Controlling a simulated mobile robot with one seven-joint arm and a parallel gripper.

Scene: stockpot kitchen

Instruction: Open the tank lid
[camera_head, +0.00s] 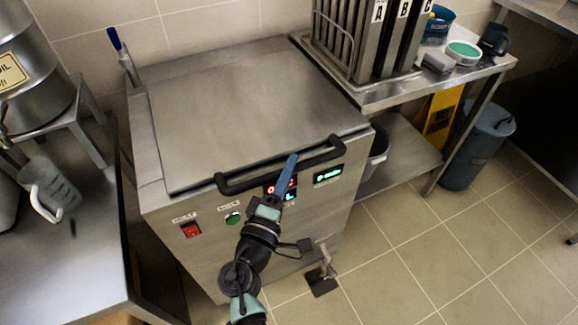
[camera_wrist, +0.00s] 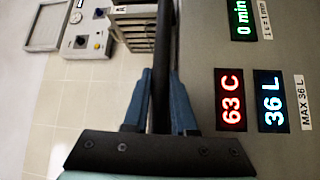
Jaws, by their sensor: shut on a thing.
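The steel tank (camera_head: 190,262) stands in the middle of the head view. Its flat steel lid (camera_head: 250,105) lies down over the top and looks closed. A black bar handle (camera_head: 235,183) runs along the lid's front edge. My gripper (camera_head: 289,164) reaches the handle from the front, right of its middle. In the wrist view the blue fingers of my gripper (camera_wrist: 160,85) stand on either side of the black handle (camera_wrist: 164,35), shut on it. The gripped part of the handle is partly hidden by the fingers in the head view.
The tank front has a red switch (camera_head: 191,230), a green button (camera_head: 233,218) and lit displays (camera_wrist: 231,100). A steel counter with a jug (camera_head: 52,188) is at left. A rack-bearing table (camera_head: 385,95) adjoins at right. Tiled floor (camera_head: 430,260) is clear at front right.

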